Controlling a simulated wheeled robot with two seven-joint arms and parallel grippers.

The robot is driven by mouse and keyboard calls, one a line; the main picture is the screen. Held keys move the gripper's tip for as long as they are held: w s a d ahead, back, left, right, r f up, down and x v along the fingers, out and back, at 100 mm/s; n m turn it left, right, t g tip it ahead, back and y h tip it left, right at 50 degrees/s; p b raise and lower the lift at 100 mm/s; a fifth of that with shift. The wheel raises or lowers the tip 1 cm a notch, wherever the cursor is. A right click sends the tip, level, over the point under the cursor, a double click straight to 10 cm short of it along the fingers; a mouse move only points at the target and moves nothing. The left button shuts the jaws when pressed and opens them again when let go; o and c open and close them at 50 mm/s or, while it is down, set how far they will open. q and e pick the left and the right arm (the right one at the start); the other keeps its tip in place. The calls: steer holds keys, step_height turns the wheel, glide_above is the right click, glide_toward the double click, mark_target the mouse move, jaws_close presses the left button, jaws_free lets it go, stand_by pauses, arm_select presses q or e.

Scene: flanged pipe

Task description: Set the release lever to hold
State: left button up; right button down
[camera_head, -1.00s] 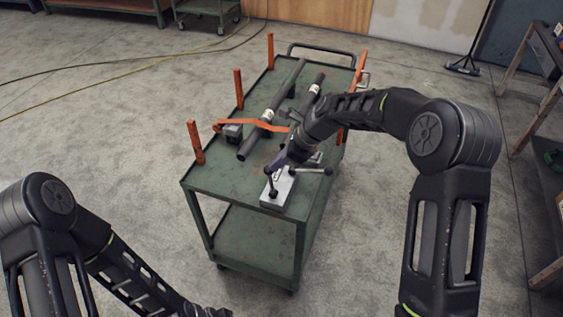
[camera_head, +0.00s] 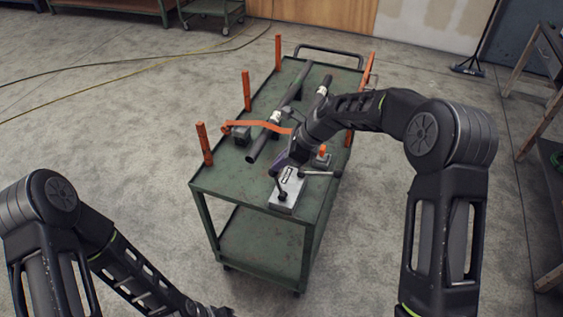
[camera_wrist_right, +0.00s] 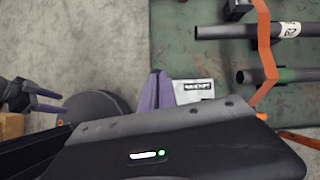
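A grey metal box (camera_head: 287,192) with a white label stands at the near end of the green cart's top. A black handle (camera_head: 281,184) rises at its left side and a black arm with a knobbed end (camera_head: 325,173) reaches right. Which part is the release lever is unclear. My right gripper (camera_head: 284,160) is just beyond the box; its purple fingers (camera_wrist_right: 156,92) overlap the labelled box (camera_wrist_right: 193,91) in the wrist view. Whether they grip anything is hidden. My left gripper (camera_head: 215,311) is low at the bottom edge; its fingers (camera_wrist_right: 48,101) look apart in the wrist view.
Dark pipes (camera_head: 272,132) lie along the cart (camera_head: 228,183), with a bent orange bar (camera_head: 260,125) across them. Orange posts (camera_head: 205,144) stand along the edges. A small orange-topped fixture (camera_head: 322,156) is right of my gripper.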

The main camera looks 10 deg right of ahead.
steer(key=shift+s+a, duration=0.1)
steer(key=shift+a, duration=0.35)
step_height(320, 180, up, 12)
steer(key=w+d, duration=0.1)
steer(key=shift+w+f, duration=0.15)
steer(key=shift+f, duration=0.05)
steer(key=shift+d, duration=0.15)
